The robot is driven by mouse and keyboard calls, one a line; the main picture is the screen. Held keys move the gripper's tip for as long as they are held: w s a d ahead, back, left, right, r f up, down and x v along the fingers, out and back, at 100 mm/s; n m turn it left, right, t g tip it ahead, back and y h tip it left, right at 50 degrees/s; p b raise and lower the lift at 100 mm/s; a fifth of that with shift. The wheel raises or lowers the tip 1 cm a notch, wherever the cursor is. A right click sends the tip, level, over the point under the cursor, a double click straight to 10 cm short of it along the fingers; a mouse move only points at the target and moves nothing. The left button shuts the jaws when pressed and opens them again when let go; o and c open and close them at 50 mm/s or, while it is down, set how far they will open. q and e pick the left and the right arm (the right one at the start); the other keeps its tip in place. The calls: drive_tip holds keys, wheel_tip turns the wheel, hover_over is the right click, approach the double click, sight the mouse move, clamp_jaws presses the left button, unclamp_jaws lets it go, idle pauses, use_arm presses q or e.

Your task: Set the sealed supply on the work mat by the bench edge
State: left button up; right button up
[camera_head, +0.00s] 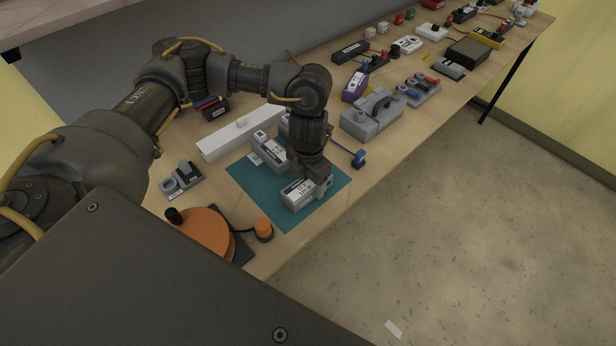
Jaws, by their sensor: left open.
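The teal work mat (283,216) lies on the wooden bench close to its front edge. A small grey box with a white printed label (298,196), which looks like the sealed supply, is on the front part of the mat. A second grey unit with a pale label (268,151) is at the mat's back part. My left gripper (311,184) points down over the mat at the labelled box, open. The gripper and wrist hide part of the box's far side, and I cannot tell whether the fingers touch it.
A long white box (238,132) lies behind the mat. An orange round device (206,232) stands at left, beside a small orange knob (263,229). A blue-ended rod (358,158) and a grey device (371,118) are at right. Past the bench edge is open floor.

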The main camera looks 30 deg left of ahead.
sight(308, 182)
use_arm(q)
drive_tip(key=shift+r, duration=0.3)
drive_tip(key=shift+w+r, duration=0.1)
drive_tip(key=shift+r, duration=0.15)
wheel_tip(308, 182, up, 11)
drive_tip(key=b, duration=0.2)
drive_tip(key=shift+r, duration=0.1)
